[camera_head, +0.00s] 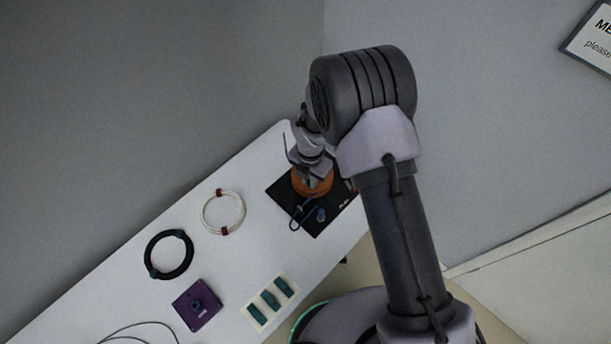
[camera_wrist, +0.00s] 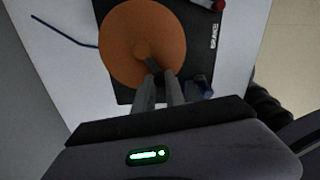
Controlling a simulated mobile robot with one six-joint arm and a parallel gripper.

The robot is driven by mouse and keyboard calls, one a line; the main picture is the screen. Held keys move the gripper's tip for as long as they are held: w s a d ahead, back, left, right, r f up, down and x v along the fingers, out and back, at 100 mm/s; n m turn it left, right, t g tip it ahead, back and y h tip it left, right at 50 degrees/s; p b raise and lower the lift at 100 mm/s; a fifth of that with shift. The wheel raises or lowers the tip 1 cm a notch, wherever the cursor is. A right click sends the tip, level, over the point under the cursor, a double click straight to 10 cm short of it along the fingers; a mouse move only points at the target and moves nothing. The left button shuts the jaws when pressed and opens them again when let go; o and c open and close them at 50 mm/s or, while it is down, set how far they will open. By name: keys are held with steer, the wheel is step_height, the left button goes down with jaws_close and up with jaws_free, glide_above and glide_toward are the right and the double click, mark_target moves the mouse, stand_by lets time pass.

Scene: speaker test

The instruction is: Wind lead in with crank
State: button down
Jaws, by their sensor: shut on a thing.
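An orange round reel (camera_head: 320,187) sits on a black base plate (camera_head: 318,228) at the far part of the white table. In the wrist view the reel (camera_wrist: 122,50) has a raised hub and a short dark crank handle (camera_wrist: 151,65) on its face. My gripper (camera_wrist: 159,78) is shut on the crank handle, its two fingers close together over the reel's near part. A thin blue lead (camera_wrist: 62,30) runs out from the reel's left side. My arm hides part of the reel there.
A blue plug-like piece (camera_head: 321,215) stands on the plate. On the table are a pale cable coil (camera_head: 204,217), a black coil (camera_head: 148,260), a purple box (camera_head: 188,313) and a white tray (camera_head: 256,313) with green pieces. Walls stand behind the table.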

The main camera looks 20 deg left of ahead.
steer(key=n, duration=0.1)
steer(key=d+n+p, duration=0.1)
steer(key=shift+w+r+n, duration=0.15)
steer(key=shift+r+n, duration=0.05)
steer(key=shift+n, duration=0.1)
steer(key=shift+w+d+r+n+p, duration=0.15)
steer(key=shift+d+n+p, duration=0.2)
steer(key=shift+n+p, duration=0.7)
steer(key=p, duration=0.2)
steer(key=n+p, duration=0.1)
steer(key=p, duration=0.1)
steer(key=shift+w+d+p, duration=0.2)
steer(key=shift+d+p, duration=0.05)
steer(key=shift+p, duration=0.05)
steer(key=shift+w+d+n+p, duration=0.15)
steer(key=shift+n+p, duration=0.3)
steer(key=shift+p, duration=0.7)
steer(key=shift+f, duration=0.3)
steer(key=c, duration=1.4)
jaws_free()
